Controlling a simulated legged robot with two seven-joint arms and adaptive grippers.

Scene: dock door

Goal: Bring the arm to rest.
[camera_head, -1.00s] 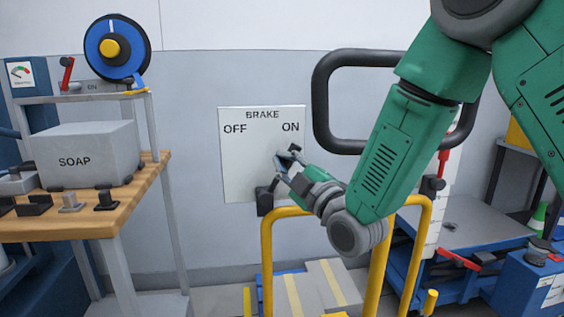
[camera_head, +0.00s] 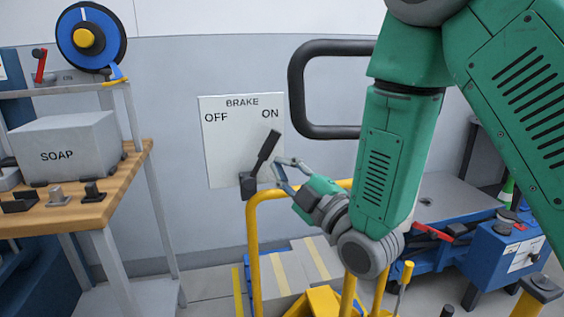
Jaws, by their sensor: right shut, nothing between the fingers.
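My right arm reaches down from the upper right in the head view. Its gripper (camera_head: 284,173) is shut and empty, just right of the brake lever (camera_head: 264,155). A small gap seems to separate them. The black lever leans up and to the right, toward the word ON on the white BRAKE panel (camera_head: 222,150). The lever's base sits at the panel's lower edge. My left gripper is not in view.
A yellow rail (camera_head: 253,250) stands below my right gripper. A black loop handle (camera_head: 297,95) is behind my arm. A wooden bench (camera_head: 110,202) with a grey SOAP box (camera_head: 75,145) is at left. A blue cart (camera_head: 500,250) stands at right.

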